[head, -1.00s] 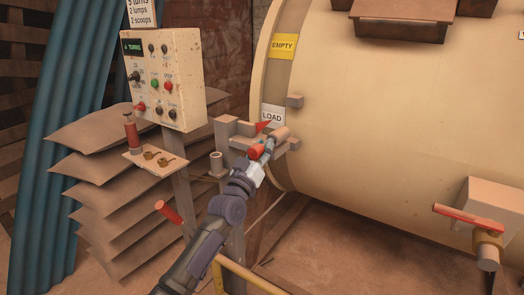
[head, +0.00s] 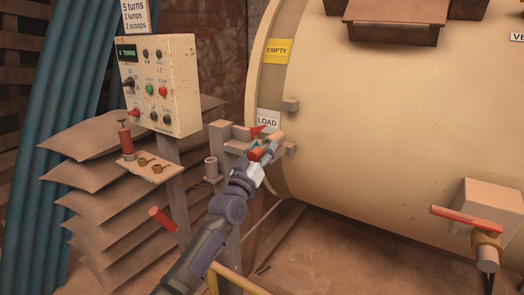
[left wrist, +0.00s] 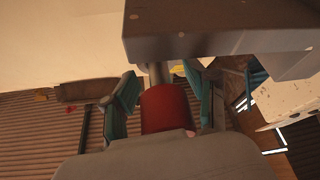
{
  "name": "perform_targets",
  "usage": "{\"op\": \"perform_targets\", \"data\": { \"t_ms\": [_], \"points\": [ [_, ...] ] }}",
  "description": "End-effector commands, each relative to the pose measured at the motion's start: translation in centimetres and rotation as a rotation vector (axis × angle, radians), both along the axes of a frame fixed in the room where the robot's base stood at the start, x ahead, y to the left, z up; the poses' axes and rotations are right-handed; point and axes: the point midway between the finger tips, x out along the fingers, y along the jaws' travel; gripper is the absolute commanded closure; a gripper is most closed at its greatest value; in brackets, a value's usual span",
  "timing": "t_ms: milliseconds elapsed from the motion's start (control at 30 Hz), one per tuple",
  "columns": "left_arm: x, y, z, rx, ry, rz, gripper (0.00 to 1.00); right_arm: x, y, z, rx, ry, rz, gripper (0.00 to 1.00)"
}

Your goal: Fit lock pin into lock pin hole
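My left gripper (head: 261,146) is at the bracket (head: 222,135) beside the drum's left rim, just below the LOAD label. In the left wrist view its two teal-padded fingers (left wrist: 163,95) stand on both sides of the red grip of the lock pin (left wrist: 166,108) and appear closed on it. The red grip also shows in the head view (head: 256,154). The pin's grey shaft points away from the gripper toward a dark block (left wrist: 215,28). The lock pin hole is hidden, and I cannot tell whether the shaft is in it. My right gripper is not in view.
The large cream drum (head: 380,110) fills the right side. A control panel (head: 160,85) and a small shelf (head: 152,168) with a red-handled tool stand at the left. A red-handled valve (head: 485,225) is at lower right. A yellow rail (head: 235,279) runs below my arm.

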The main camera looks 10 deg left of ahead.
Motion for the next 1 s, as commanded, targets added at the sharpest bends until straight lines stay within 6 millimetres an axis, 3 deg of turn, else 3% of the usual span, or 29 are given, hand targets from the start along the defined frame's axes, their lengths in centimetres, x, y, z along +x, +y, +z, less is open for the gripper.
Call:
{"op": "perform_targets", "data": {
  "t_ms": [333,467,700,1000],
  "points": [
    [0.0,0.0,-0.3,0.001,0.006,0.0,0.31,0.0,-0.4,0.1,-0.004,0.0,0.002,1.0],
    [-0.6,0.2,0.0,0.002,0.007,0.0,0.31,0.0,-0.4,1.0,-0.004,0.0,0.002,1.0],
    [-4.3,1.5,0.5,0.003,0.007,-0.001,0.31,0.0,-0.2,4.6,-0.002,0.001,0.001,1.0],
    [-9.5,3.5,0.2,0.003,0.007,-0.001,0.31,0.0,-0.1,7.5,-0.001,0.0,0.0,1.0]
  ]
}}
